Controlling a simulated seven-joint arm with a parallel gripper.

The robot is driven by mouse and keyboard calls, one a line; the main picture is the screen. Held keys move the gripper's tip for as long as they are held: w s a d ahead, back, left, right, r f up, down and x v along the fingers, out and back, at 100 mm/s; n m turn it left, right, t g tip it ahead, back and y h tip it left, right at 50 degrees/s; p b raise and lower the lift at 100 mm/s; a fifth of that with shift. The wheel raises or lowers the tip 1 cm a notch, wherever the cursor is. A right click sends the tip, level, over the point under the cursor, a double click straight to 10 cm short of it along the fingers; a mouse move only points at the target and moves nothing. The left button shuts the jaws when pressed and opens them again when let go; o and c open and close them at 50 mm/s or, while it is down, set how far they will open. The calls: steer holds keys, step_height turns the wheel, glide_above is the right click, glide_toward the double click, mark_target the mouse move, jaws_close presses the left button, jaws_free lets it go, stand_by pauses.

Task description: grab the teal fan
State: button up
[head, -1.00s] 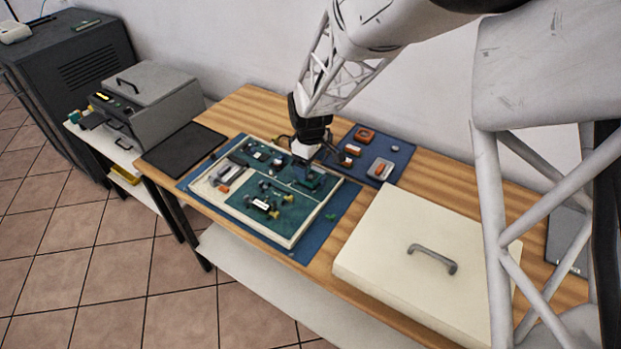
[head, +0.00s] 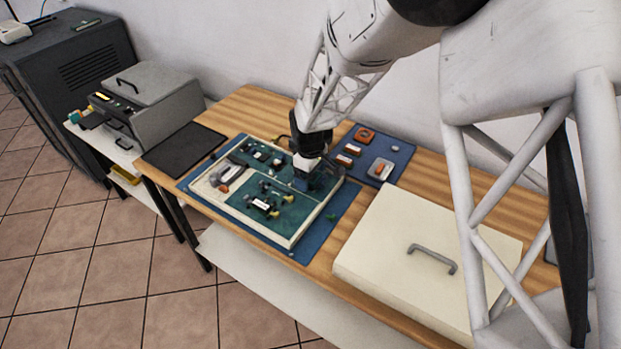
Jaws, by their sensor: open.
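My gripper (head: 303,178) points down over the right part of the open device in the head view. Its jaws are open, though the fingertips are small and hard to make out. A dark teal block (head: 301,184), likely the teal fan, shows just below the gripper. The gripper partly covers it, and I cannot tell whether the fingers touch it or stand around it. It is over the teal circuit board (head: 288,216) inside the pale tray-like case (head: 293,240).
A blue mat (head: 398,163) behind holds orange-red parts (head: 364,135) and a small pale dish (head: 380,169). A large cream lid with a grey handle (head: 432,258) lies at right. A black pad (head: 184,149) lies at left. A small green piece (head: 331,217) sits near the case's right edge.

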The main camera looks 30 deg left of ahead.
steer(key=c, duration=1)
steer(key=shift+r, duration=5.05)
